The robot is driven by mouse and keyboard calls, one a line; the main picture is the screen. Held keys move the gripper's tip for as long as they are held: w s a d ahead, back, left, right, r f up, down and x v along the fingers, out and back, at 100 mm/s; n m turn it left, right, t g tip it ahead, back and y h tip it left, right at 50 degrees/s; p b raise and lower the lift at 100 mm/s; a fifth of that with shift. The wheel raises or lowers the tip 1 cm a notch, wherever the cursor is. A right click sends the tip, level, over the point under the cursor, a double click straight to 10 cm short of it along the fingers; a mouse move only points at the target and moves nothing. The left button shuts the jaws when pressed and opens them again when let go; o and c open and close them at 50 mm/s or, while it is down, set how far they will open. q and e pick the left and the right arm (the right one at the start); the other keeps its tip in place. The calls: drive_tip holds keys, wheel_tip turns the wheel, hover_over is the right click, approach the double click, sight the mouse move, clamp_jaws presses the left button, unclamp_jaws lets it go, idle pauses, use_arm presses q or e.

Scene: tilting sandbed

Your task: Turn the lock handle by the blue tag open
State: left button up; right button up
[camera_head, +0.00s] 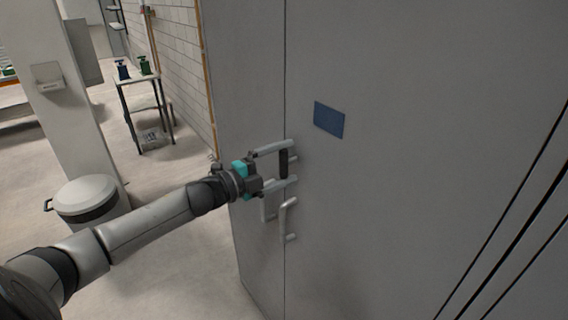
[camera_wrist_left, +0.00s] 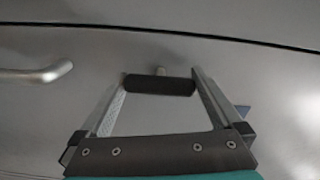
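The blue tag (camera_head: 329,120) is a flat rectangle on the grey door face. The lock handle (camera_head: 284,163) is a short black bar to the lower left of the tag. It stands upright in the head view and shows as a dark bar across the left wrist view (camera_wrist_left: 160,85). My left gripper (camera_head: 277,165) is at it, fingers wide apart, one above and one below the bar. The bar spans nearly the whole gap between the fingertips; I cannot tell whether they touch its ends. My right gripper is not in view.
Two silver pull handles, a left one (camera_head: 268,204) and a right one (camera_head: 288,221), sit below the gripper; one also shows in the left wrist view (camera_wrist_left: 40,74). A lidded bin (camera_head: 86,196) and a small table (camera_head: 139,79) with pump bottles stand at left. Floor between is clear.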

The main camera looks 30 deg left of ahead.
use_arm(q)
drive_tip(key=shift+s+a, duration=0.1)
drive_tip(key=shift+s+a+f, duration=0.1)
drive_tip(key=shift+s+a, duration=0.1)
drive_tip(key=shift+s, duration=0.3)
drive_tip(key=v, duration=1.4)
idle(0.3)
